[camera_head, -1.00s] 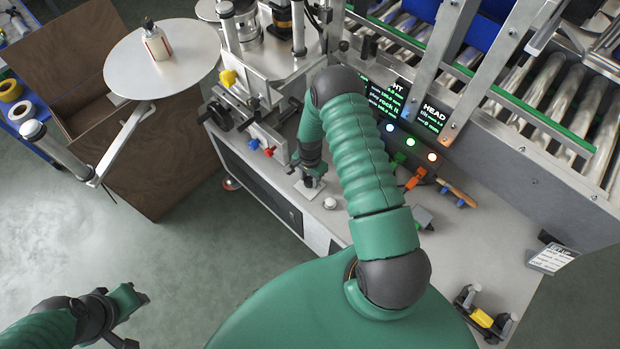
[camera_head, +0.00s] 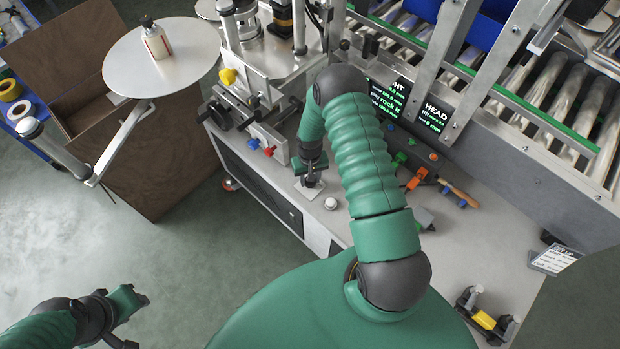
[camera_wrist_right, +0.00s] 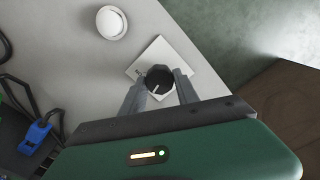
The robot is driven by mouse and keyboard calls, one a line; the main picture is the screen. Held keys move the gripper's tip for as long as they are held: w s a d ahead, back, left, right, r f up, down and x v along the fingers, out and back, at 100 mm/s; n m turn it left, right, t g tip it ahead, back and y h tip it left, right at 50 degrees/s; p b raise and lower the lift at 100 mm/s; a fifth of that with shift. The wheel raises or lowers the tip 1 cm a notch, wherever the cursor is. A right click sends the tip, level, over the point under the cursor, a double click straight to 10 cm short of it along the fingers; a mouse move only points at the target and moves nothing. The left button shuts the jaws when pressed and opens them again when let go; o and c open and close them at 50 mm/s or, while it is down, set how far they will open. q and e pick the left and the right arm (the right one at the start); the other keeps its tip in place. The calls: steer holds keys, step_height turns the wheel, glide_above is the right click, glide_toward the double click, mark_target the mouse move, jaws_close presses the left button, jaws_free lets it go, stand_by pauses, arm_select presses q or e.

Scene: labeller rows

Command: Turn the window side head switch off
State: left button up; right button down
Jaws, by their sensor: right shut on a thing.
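The head switch is a black rotary knob (camera_wrist_right: 159,80) with a pale pointer line on a square white plate (camera_wrist_right: 178,52) on the machine's table. My right gripper (camera_wrist_right: 160,88) is shut on the knob from above. In the head view my right gripper (camera_head: 311,181) stands over the plate (camera_head: 309,191), and its fingers mostly hide the knob. My left gripper (camera_head: 137,322) hangs over the floor at lower left, away from the machine, with its fingers apart and nothing between them.
A round white button (camera_head: 331,203) sits beside the plate. Two dark displays, one marked HEAD (camera_head: 427,121), stand behind my right arm. Orange and green clamps and a wooden-handled tool (camera_head: 458,193) lie to the right. A bottle (camera_head: 155,40) stands on a round disc at upper left.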

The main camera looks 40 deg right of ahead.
steer(key=n, duration=0.6)
steer(key=shift+a, duration=0.1)
steer(key=shift+s, duration=0.1)
stand_by(0.4)
steer(key=c, duration=0.9)
jaws_free()
steer(key=shift+r, duration=0.1)
step_height(320, 180, up, 16)
steer(key=shift+r+p, duration=0.25)
steer(key=shift+p, duration=0.2)
